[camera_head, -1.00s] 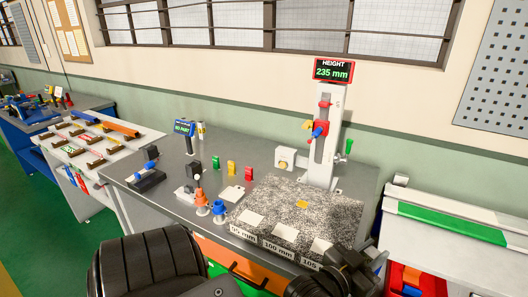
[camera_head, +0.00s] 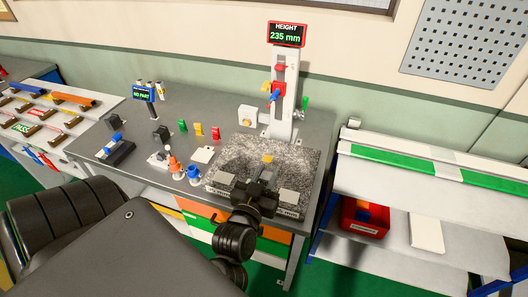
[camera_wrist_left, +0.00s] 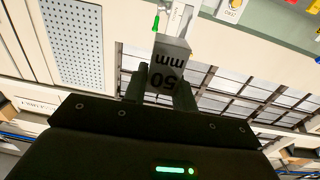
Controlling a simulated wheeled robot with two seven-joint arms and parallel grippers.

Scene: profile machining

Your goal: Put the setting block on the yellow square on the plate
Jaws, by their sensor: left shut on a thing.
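The speckled plate (camera_head: 235,160) lies on the grey bench, with a small yellow square (camera_head: 267,159) on its top. My left gripper (camera_head: 264,180) is over the plate's front part, just on the near side of the yellow square. In the left wrist view the left gripper (camera_wrist_left: 161,90) is shut on a grey setting block (camera_wrist_left: 171,57), whose face reads "50 mm" upside down. The block stands out beyond the fingertips. In the head view the gripper mostly hides it, and I cannot tell its gap to the plate. My right gripper is not in view.
The height gauge (camera_head: 286,95) stands behind the plate; its display (camera_head: 286,34) reads 235 mm. A white shelf (camera_head: 420,190) is at the right.

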